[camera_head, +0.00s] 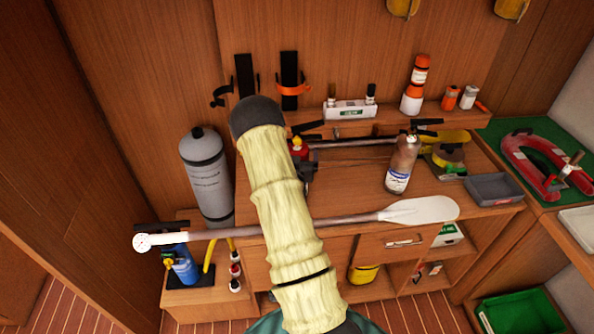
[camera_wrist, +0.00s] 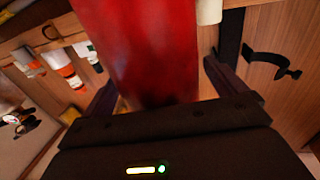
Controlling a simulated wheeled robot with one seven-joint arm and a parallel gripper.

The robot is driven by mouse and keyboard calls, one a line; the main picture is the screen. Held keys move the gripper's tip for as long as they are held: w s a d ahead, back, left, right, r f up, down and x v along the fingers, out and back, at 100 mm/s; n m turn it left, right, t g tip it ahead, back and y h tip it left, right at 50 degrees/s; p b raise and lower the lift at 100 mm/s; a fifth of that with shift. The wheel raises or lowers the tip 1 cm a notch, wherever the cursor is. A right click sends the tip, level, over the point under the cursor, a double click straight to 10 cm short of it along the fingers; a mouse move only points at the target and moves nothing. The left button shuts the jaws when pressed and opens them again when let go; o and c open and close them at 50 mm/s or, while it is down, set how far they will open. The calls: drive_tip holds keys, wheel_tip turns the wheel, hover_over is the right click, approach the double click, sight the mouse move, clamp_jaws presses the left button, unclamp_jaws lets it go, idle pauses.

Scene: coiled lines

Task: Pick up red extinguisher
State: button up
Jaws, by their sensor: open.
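The red extinguisher (camera_wrist: 150,45) fills the upper middle of the wrist view as a large, blurred red cylinder. My gripper (camera_wrist: 160,85) is open, with one dark finger on each side of the red body. I cannot tell whether either finger touches it. In the head view my pale-sleeved arm hides most of the extinguisher. Only a small red part (camera_head: 299,151) with a yellow spot shows just right of the arm, at the back of the wooden bench. The gripper is mostly hidden there too.
A paddle (camera_head: 420,210) lies across the bench front, passing behind my arm. A grey cylinder (camera_head: 206,175) stands at left. Orange-and-white bottles (camera_head: 415,85) stand on the back shelf.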

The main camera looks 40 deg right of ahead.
sight(296, 127)
clamp_jaws()
drive_tip(key=shift+r, duration=0.25)
idle(0.3)
drive_tip(key=shift+w, duration=0.1)
drive_tip(key=shift+d+r, duration=0.1)
drive_tip(key=shift+r, duration=0.1)
drive_tip(key=shift+r+b, duration=1.25)
drive_tip(key=shift+r, duration=3.55)
